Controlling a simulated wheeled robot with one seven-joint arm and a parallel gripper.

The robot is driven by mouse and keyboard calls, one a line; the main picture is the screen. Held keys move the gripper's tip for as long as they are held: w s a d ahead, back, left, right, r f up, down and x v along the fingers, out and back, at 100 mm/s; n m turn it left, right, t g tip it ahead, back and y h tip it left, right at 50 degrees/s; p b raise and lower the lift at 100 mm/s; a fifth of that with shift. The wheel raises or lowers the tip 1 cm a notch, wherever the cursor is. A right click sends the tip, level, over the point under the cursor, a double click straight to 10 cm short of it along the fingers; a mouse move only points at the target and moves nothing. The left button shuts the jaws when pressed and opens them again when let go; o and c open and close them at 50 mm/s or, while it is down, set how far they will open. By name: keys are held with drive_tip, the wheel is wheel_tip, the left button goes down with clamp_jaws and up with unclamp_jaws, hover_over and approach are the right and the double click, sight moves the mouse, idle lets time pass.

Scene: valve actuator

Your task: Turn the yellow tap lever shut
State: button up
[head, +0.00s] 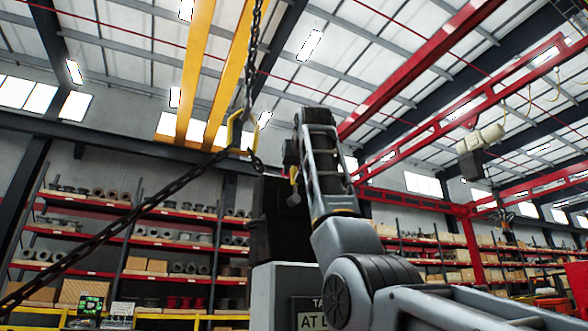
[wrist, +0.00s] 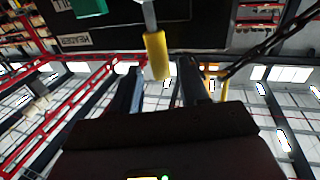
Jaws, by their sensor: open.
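The yellow tap lever (wrist: 156,56) shows in the wrist view as a yellow grip on a grey metal stem that comes in from the top edge. My gripper (wrist: 163,78) is open, with one dark finger on each side of the lever's end. The lever's tip appears in the gap between the fingers, with space visible on both sides. I cannot tell how deep it sits there. In the head view, a small yellow piece (head: 294,174) shows beside the arm's end, in front of a dark box; my fingers are not clear there.
A dark box (head: 268,215) stands on a grey cabinet (head: 280,285) with a sign, close to my arm. A heavy chain (head: 130,217) with a yellow hook (head: 240,130) hangs left of it. A green part (wrist: 88,7) shows near the lever. Shelves stand behind.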

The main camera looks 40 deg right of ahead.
sight(294, 170)
drive_tip(key=shift+p+x, duration=0.5)
drive_tip(key=shift+x, duration=1.15)
clamp_jaws()
